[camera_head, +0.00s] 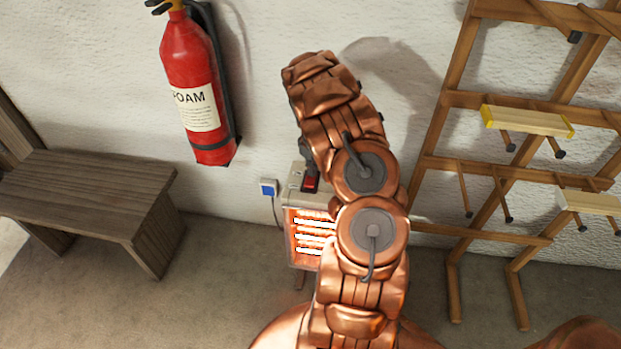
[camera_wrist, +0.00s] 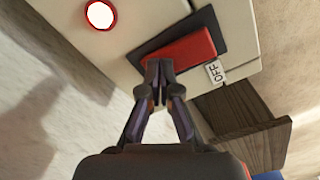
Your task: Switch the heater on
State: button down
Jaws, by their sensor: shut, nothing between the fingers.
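The heater (camera_head: 303,257) stands on the floor by the wall, partly hidden behind my arm. Its bars glow bright orange. A red switch (camera_head: 310,183) shows on its top. In the wrist view the red rocker switch (camera_wrist: 186,49) sits in a dark frame on the pale casing, with an "OFF" label (camera_wrist: 215,72) beside one end. A round lamp (camera_wrist: 100,15) with a red ring is lit white. My gripper (camera_wrist: 159,68) is shut and empty, its fingertips at the near edge of the switch. I cannot tell whether they touch it.
A red fire extinguisher (camera_head: 196,85) hangs on the wall at the left. A blue plug (camera_head: 268,187) with a cord is on the wall beside the heater. A wooden lath rack (camera_head: 480,165) leans at the right.

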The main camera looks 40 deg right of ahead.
jog(key=shift+r, duration=3.5)
jog(key=s+a+r+m+g+p, duration=0.15)
jog(key=s+a+r, duration=0.35)
jog(key=a+r, duration=0.6)
jog(key=s+a+r+t+p, duration=0.1)
jog(key=s+a+r+p, duration=0.25)
jog(key=a+r, duration=0.75)
jog(key=s+a+r+p, duration=0.1)
jog(key=s+a+r, duration=0.2)
jog(key=s+a, duration=0.4)
jog(key=s+a+r+g+p, duration=0.1)
jog(key=s+a+r+p, duration=0.1)
jog(key=s+a, duration=0.6)
jog(key=s+r, duration=0.1)
jog(key=s, duration=0.5)
jog(key=shift+s+a+r+p, duration=0.2)
jog(key=shift+s+a+p, duration=0.1)
jog(key=shift+n, duration=0.25)
